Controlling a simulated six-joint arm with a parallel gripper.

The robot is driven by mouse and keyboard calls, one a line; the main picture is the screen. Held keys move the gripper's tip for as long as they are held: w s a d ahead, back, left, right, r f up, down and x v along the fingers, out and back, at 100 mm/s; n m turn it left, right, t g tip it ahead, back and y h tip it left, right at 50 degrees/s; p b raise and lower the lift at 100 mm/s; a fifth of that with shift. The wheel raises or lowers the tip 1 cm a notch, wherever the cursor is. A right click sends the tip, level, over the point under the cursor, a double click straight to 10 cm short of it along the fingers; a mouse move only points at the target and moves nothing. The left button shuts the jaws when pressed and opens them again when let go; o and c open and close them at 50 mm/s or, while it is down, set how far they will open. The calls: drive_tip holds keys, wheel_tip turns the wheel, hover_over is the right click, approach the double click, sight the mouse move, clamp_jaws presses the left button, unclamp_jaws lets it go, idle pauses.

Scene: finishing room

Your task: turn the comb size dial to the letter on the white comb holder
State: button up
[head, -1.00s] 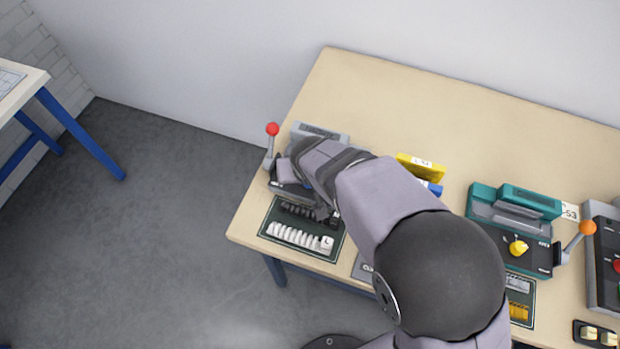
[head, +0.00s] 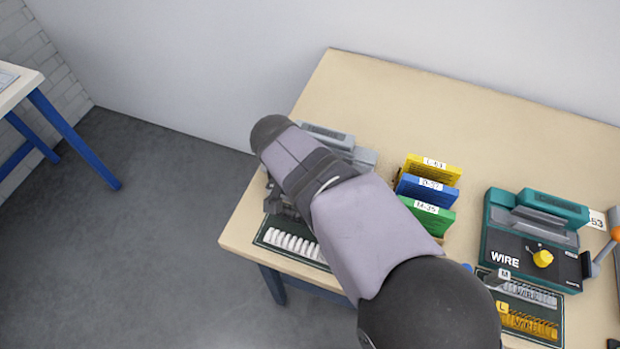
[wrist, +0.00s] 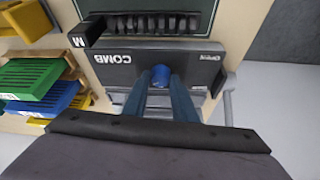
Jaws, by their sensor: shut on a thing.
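The grey comb machine, marked COMB (wrist: 112,58), shows upside down in the wrist view. Its blue size dial (wrist: 161,75) sits between the fingertips of my gripper (wrist: 162,82), which is shut on it. The dial's pointer and letter marks cannot be made out. The white comb holder (head: 288,242) lies in front of the machine in the head view, partly behind my arm. Its letter tag is hidden there. A row of black combs (wrist: 150,22) with a black tag reading M (wrist: 79,41) shows in the wrist view.
Yellow (head: 436,167), blue (head: 428,190) and green (head: 432,216) boxes stand right of the machine. A teal WIRE machine (head: 530,250) with a yellow knob is further right, with a tray of wires below. The table's back is clear.

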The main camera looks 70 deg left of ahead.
drive_tip(key=shift+f, duration=0.1)
drive_tip(key=o, duration=1)
drive_tip(key=b+v, duration=0.1)
drive_tip(key=v, duration=0.6)
drive_tip(key=shift+s, duration=0.1)
